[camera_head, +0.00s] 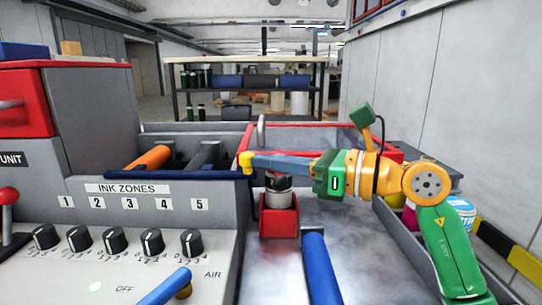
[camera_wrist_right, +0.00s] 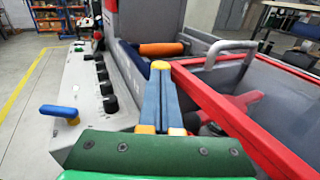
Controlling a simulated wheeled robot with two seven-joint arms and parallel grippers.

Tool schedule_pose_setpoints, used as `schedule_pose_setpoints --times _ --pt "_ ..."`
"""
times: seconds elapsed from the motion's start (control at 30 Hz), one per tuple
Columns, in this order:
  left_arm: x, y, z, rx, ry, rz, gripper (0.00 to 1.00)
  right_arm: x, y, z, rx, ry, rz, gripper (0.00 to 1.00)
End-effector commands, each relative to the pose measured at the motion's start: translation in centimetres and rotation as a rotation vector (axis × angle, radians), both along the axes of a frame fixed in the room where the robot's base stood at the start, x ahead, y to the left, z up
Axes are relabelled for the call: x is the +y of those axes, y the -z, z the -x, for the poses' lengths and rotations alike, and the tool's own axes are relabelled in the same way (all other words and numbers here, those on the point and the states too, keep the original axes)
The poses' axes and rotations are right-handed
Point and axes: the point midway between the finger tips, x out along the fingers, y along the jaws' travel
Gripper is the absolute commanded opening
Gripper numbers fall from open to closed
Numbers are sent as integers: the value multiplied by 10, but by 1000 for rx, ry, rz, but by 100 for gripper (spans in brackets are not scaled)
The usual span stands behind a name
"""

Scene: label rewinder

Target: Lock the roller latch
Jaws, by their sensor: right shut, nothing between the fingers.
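My right gripper (camera_head: 246,162) reaches in from the right with its blue fingers pressed together and nothing between them. Its yellow tips are near the left corner of the red frame (camera_head: 300,126) and the right end of the dark blue bar; I cannot tell whether they touch. The right wrist view also shows the shut fingers (camera_wrist_right: 160,66). An orange roller (camera_head: 148,158) and a grey roller (camera_head: 205,155) lie in the bay behind the dark blue bar (camera_head: 175,175). No part is clearly marked as the roller latch, so I cannot tell its state. My left gripper is not in view.
A red holder (camera_head: 279,222) stands below my right gripper. A blue handle (camera_head: 320,268) is in front of it. A panel with several black knobs (camera_head: 152,242) and a blue lever (camera_head: 165,287) lies at left. A grey hoop handle (camera_wrist_right: 230,50) rises beside the red frame.

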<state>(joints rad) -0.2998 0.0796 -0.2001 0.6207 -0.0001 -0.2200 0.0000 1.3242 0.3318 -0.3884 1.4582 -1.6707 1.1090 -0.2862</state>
Motion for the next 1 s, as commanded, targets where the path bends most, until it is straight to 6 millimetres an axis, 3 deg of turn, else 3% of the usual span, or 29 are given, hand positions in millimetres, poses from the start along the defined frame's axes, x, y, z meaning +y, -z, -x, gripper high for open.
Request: schedule_pose_setpoints --times 0.27,0.5,0.6,1.0 --pt "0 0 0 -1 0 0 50 3 0 0 0 0 0 0" --pt "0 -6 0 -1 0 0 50 42 -1 0 0 0 1 0" --pt "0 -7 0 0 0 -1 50 50 0 0 0 -1 -1 0" --pt "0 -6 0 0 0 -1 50 49 0 0 0 0 -1 0"
